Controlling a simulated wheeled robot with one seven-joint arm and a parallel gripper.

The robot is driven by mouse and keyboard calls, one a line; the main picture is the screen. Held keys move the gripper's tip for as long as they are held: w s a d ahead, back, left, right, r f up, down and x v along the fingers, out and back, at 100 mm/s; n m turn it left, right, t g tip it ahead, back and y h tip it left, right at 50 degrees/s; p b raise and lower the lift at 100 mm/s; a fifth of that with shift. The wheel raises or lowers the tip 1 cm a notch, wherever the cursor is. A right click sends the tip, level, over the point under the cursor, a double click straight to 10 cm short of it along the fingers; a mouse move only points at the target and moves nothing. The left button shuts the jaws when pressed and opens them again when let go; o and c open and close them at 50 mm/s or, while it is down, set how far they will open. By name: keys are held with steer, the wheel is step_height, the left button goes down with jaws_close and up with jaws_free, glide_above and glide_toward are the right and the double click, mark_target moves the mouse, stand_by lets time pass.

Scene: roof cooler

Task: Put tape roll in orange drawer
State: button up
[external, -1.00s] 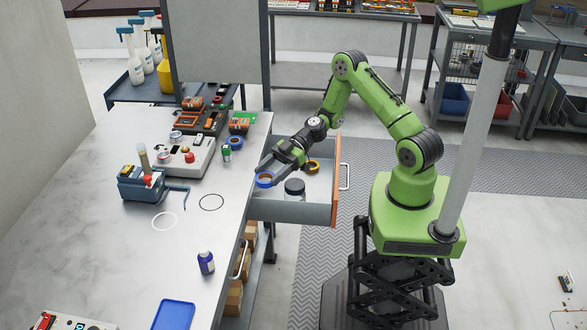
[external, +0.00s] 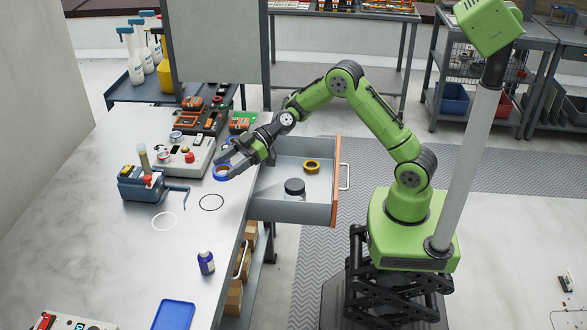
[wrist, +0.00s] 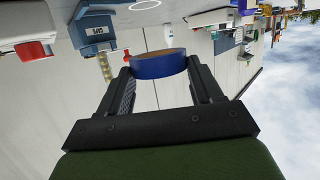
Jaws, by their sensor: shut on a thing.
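My gripper (external: 232,165) is shut on a blue tape roll (external: 222,173), holding it by its outer sides above the worktop. In the wrist view, the blue roll (wrist: 158,66) with a tan inner edge sits between the two fingertips (wrist: 158,75). The orange-fronted drawer (external: 336,180) is pulled out to the right of the gripper. Inside it are a yellow-orange ring (external: 312,166), which looks like another tape roll, and a grey-lidded jar (external: 294,188). There is bare drawer floor between and around them.
An upright grey panel (external: 219,45) stands behind.

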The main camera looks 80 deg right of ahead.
mark_target(231, 196)
steer(key=shift+w+a+r, duration=0.2)
steer(key=shift+w+r, duration=0.05)
steer(key=shift+r, duration=0.25)
step_height(231, 196, down, 10)
steer(key=b, duration=0.3)
steer(key=shift+r, duration=0.15)
steer(key=o, duration=1)
steer(key=shift+o, duration=0.2)
steer(key=shift+p, duration=0.3)
